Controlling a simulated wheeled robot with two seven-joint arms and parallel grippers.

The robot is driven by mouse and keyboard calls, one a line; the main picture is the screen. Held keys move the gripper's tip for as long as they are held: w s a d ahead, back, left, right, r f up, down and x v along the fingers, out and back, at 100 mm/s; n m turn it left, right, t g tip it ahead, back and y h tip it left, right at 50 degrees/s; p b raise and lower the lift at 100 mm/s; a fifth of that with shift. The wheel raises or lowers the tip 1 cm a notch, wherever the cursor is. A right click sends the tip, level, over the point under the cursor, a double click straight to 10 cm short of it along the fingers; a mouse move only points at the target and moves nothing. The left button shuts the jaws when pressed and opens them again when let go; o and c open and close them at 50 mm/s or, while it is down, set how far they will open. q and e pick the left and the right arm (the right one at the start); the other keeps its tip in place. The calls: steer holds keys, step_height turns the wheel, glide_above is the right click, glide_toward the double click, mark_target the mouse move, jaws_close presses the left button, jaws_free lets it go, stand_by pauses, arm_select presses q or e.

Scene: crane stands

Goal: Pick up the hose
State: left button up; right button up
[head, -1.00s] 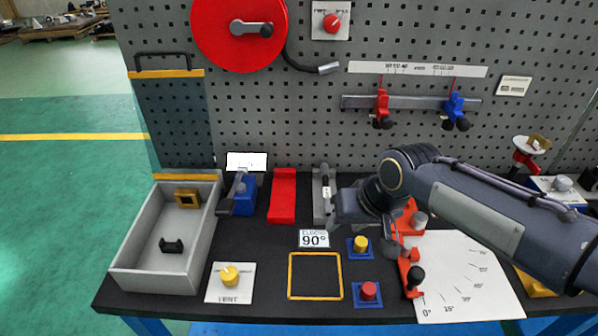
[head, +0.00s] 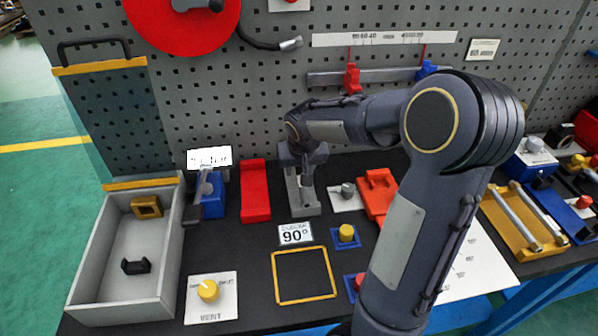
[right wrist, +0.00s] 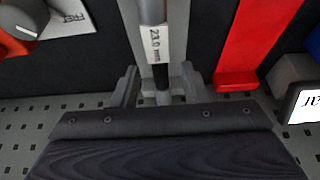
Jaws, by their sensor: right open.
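A black hose (head: 262,43) with a metal end (head: 290,44) hangs from the red reel (head: 185,20) on the pegboard. A grey tube-like piece (head: 307,196) lies in a grey holder (head: 310,211) on the bench; I cannot tell whether it is a hose piece. In the right wrist view the tube (right wrist: 153,12) carries a "23.0 mm" label and has a dark lower part. My right gripper (head: 303,172) points down over the holder. Its open fingers (right wrist: 160,84) stand on both sides of the tube, with no clear contact. My left gripper is not in view.
A red block (head: 255,190) and a blue vise-like tool (head: 211,195) stand left of the holder. A grey tray (head: 82,262) is at far left. A "90°" card (head: 295,234), a yellow frame (head: 304,301) and a yellow knob (head: 346,233) lie in front. The pegboard rises close behind.

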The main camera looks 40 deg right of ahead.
steer(key=shift+w+f, duration=0.1)
steer(key=shift+f, duration=0.15)
jaws_close()
steer(key=shift+r, duration=0.1)
steer(key=shift+r, duration=0.1)
